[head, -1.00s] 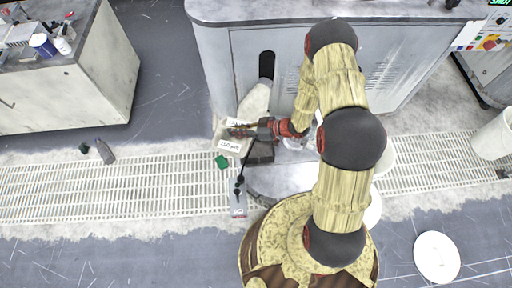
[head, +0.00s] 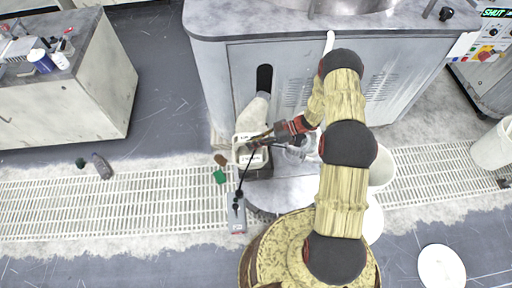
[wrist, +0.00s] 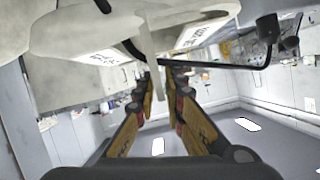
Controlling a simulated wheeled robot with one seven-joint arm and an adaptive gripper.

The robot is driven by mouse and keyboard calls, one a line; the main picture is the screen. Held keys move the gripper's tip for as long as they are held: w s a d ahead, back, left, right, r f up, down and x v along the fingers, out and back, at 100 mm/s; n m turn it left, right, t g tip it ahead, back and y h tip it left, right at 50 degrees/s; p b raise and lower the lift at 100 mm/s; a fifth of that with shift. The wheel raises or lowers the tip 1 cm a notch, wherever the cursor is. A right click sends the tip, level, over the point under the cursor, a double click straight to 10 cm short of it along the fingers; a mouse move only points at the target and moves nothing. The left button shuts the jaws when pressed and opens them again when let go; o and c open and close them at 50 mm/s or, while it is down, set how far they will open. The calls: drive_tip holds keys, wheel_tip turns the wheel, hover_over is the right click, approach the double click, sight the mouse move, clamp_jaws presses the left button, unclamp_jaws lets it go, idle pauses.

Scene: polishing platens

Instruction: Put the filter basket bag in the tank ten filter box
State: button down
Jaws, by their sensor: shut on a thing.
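My gripper (head: 256,140) is at the low front of the grey cabinet, its tips among pale, labelled pieces. In the wrist view its fingers (wrist: 160,78) converge on a thin white strip, which I take as part of the filter basket bag (wrist: 145,40). Pale bodies with printed labels (wrist: 105,57) fill the upper part of that view. In the head view, two white labels (head: 252,161) show beside the tips, over a dark grey box (head: 261,172). I take this as the filter box; its inside is hidden. A pale cone-shaped piece (head: 256,110) leans by the cabinet slot.
A thin black rod (head: 240,184) rises from a small grey block (head: 236,215) close to my gripper. The cabinet (head: 215,75) stands behind. Small green (head: 219,177) and brown (head: 221,160) pieces lie left of the box. The grating (head: 130,200) is mostly clear.

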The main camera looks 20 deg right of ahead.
drive_tip(key=w+f, duration=0.1)
drive_tip(key=w+d+f+b, duration=0.1)
drive_tip(key=f, duration=0.1)
drive_tip(key=w+d+f+b, duration=0.1)
drive_tip(key=f, duration=0.1)
drive_tip(key=shift+w+d+f, duration=0.25)
drive_tip(key=shift+w+d+f+b, duration=0.15)
drive_tip(key=shift+f+b, duration=0.75)
drive_tip(key=shift+f, duration=0.75)
drive_tip(key=shift+f+b, duration=0.45)
drive_tip(key=shift+f, duration=0.1)
drive_tip(key=c, duration=1.9)
unclamp_jaws()
drive_tip(key=shift+f, duration=0.1)
